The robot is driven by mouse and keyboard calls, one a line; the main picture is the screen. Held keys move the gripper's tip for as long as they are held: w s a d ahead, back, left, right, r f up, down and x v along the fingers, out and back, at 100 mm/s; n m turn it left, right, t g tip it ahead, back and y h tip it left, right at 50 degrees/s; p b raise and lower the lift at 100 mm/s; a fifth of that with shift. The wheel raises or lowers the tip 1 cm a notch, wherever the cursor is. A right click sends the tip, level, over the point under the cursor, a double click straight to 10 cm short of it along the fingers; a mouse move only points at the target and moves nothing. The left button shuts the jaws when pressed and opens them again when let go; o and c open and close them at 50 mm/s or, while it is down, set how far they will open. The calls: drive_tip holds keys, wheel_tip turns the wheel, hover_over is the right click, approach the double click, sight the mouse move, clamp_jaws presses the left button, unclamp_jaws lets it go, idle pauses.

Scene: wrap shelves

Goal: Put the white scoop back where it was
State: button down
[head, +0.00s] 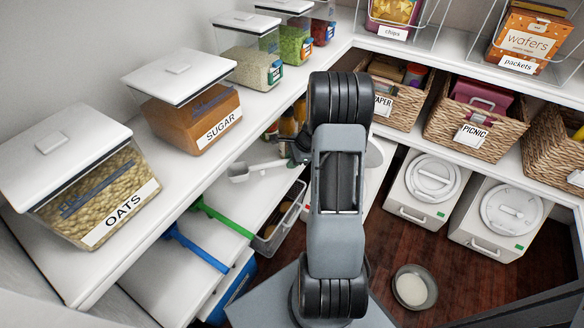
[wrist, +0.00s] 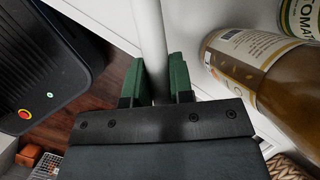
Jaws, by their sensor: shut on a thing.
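The white scoop (head: 240,172) is held over the lower shelf at the left, its cup pointing left. Its handle runs right to my gripper (head: 292,154), which is partly hidden behind my arm. In the wrist view, my gripper's green fingers (wrist: 157,78) are shut on the white handle (wrist: 152,35). The cup is out of the wrist view. I cannot tell whether the scoop touches the shelf surface.
Oats (head: 95,190) and sugar (head: 190,115) containers stand on the upper left shelf. Green (head: 225,219) and blue (head: 195,248) handles stick out below it. A bottle (wrist: 265,70) is close right of my fingers. A bowl (head: 414,288) is on the floor.

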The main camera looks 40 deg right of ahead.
drive_tip(key=shift+w+d+f+b, duration=0.1)
drive_tip(key=shift+f+b, duration=0.35)
drive_tip(key=shift+f, duration=0.5)
drive_tip(key=shift+w+d+f+b, duration=0.1)
drive_tip(key=shift+f+b, duration=0.35)
drive_tip(key=shift+f, duration=0.45)
drive_tip(key=shift+f, duration=0.15)
drive_tip(key=c, duration=1)
unclamp_jaws()
drive_tip(key=shift+s+d+r, duration=0.1)
drive_tip(key=shift+d+r, duration=0.05)
drive_tip(key=shift+r, duration=0.45)
drive_tip(key=p+v, duration=0.4)
drive_tip(key=v, duration=0.7)
